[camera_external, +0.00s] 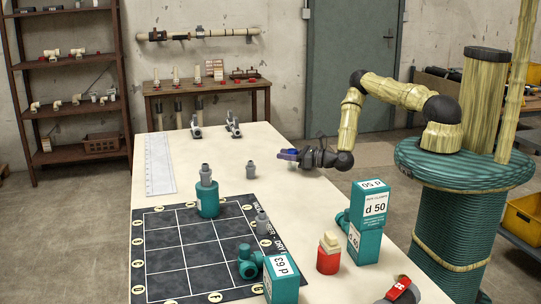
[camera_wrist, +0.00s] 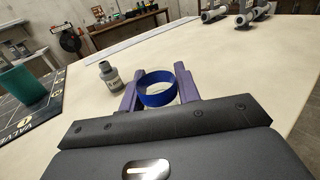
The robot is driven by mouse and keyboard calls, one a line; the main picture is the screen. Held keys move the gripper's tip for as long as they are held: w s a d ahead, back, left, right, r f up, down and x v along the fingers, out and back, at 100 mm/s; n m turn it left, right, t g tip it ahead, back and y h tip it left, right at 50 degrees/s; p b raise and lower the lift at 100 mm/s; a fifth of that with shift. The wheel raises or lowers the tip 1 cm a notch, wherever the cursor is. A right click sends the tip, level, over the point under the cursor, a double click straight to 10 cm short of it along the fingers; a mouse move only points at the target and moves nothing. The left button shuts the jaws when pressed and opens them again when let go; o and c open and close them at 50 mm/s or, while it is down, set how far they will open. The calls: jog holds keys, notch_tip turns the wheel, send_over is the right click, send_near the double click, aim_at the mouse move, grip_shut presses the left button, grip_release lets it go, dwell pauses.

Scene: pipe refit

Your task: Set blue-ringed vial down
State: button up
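The blue-ringed vial (camera_wrist: 157,98) shows in the wrist view as a wide blue ring between the two purple fingers of my gripper (camera_wrist: 160,92). The fingers appear to touch the ring on both sides. The lower part of the vial is hidden by my gripper. In the external view my gripper (camera_external: 288,155) is low over the right edge of the cream table (camera_external: 215,150), its fingers pointing left. The vial is too small there to make out clearly, and I cannot tell whether its base touches the table.
A grey fitting (camera_external: 251,170) stands just left of my gripper, also in the wrist view (camera_wrist: 110,77). A dark gridded mat (camera_external: 165,250) bears a teal piece (camera_external: 208,199).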

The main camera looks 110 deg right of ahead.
jog(key=o, duration=0.3)
jog(key=shift+r, duration=0.15)
jog(key=b+v, duration=0.2)
jog(key=v, duration=1)
jog(key=shift+r, duration=0.1)
dwell(0.3)
